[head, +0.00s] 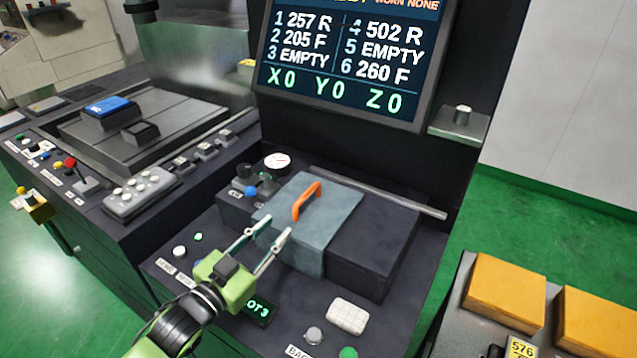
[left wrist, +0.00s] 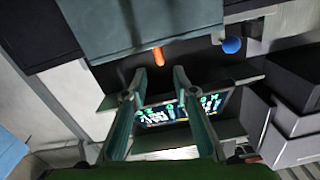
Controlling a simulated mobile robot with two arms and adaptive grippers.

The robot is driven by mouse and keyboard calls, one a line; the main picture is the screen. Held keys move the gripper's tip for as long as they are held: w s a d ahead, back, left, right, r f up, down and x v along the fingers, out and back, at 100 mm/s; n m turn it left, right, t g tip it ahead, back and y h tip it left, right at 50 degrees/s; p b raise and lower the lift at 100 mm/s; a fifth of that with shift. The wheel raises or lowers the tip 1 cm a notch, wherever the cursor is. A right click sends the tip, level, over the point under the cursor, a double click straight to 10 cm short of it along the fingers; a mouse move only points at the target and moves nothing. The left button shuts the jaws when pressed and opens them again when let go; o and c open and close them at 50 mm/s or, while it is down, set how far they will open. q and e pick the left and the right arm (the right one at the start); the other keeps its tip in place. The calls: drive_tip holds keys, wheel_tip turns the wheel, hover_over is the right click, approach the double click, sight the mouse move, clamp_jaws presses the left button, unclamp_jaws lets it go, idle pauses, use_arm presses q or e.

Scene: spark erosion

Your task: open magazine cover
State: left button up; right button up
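The magazine cover (head: 333,213) is a blue-grey lid with an orange handle (head: 306,200) on top. It sits flat on the machine's front deck, beside a dark block. In the left wrist view the cover (left wrist: 140,22) fills the top, and the handle's orange end (left wrist: 158,57) shows just past its edge. My left gripper (head: 276,229) is open and empty, close in front of the cover and short of the handle. Its two fingers (left wrist: 160,88) stand apart in the left wrist view, with nothing between them. My right gripper is not in view.
A blue knob (head: 251,192) and a round gauge (head: 277,160) stand left of and behind the cover. A grey bar (head: 380,193) runs behind it. The screen (head: 345,60) rises at the back. A white pad (head: 347,316) and buttons lie in front. Orange blocks (head: 505,290) stand at right.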

sight(315, 187)
use_arm(q)
drive_tip(key=x, duration=0.2)
drive_tip(key=r+p+x, duration=0.1)
drive_tip(key=x, duration=0.2)
drive_tip(key=shift+r, duration=0.1)
drive_tip(key=p+x, duration=0.1)
drive_tip(key=x, duration=0.6)
drive_tip(key=shift+w+d, duration=0.15)
drive_tip(key=shift+d, duration=0.1)
drive_tip(key=shift+w+d+f+p, duration=0.25)
drive_tip(key=shift+w+d+p, duration=0.1)
drive_tip(key=shift+w, duration=0.25)
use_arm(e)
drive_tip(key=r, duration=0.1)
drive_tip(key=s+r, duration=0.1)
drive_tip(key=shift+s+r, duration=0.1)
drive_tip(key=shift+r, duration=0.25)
use_arm(q)
clamp_jaws()
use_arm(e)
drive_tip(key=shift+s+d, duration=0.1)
